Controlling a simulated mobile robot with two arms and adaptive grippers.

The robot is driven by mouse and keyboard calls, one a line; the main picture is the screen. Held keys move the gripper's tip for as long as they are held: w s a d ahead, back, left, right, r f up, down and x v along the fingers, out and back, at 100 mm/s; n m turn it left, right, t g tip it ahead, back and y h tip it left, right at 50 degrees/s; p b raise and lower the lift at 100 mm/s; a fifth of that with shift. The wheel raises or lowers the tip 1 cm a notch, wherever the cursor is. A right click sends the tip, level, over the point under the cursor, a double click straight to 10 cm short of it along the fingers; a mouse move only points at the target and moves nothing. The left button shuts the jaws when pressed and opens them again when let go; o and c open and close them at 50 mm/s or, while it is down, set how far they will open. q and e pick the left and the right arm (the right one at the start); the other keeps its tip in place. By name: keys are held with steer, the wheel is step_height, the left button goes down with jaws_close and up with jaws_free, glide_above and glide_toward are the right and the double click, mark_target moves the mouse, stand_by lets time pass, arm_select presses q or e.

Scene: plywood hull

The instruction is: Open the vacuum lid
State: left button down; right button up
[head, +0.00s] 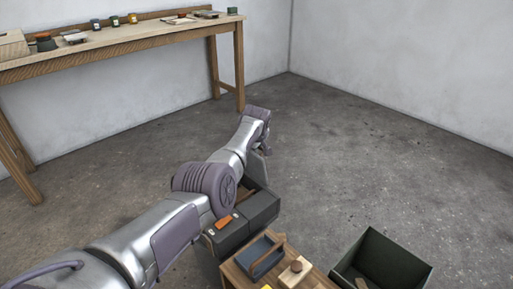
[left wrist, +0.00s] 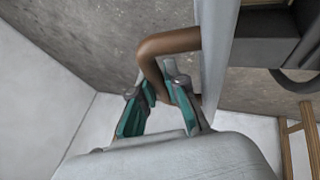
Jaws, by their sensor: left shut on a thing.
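The vacuum (head: 262,207) is a dark grey box with an orange part on top, standing on the floor below my left arm. Part of its top and far side is hidden by the arm. In the left wrist view a brown bent handle (left wrist: 168,43) stands out from a light grey panel (left wrist: 216,50), seen nearly edge-on, which looks like the lid. My left gripper (left wrist: 158,88) has its teal-padded fingers on either side of the handle's end and is shut on it. In the head view the left gripper (head: 263,142) is mostly hidden at the arm's far end. My right gripper is not in view.
A small wooden table (head: 237,273) with a blue-grey tray (head: 262,256) and a wooden block stands close to the vacuum. A dark open bin (head: 385,262) is to its right. A long workbench (head: 130,42) with jars runs along the back wall. Floor at right is clear.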

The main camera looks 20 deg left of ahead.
arm_select(q)
steer(key=shift+r, duration=0.15)
steer(key=c, duration=1.4)
jaws_free()
steer(key=shift+c, duration=0.2)
steer(key=v, duration=1.2)
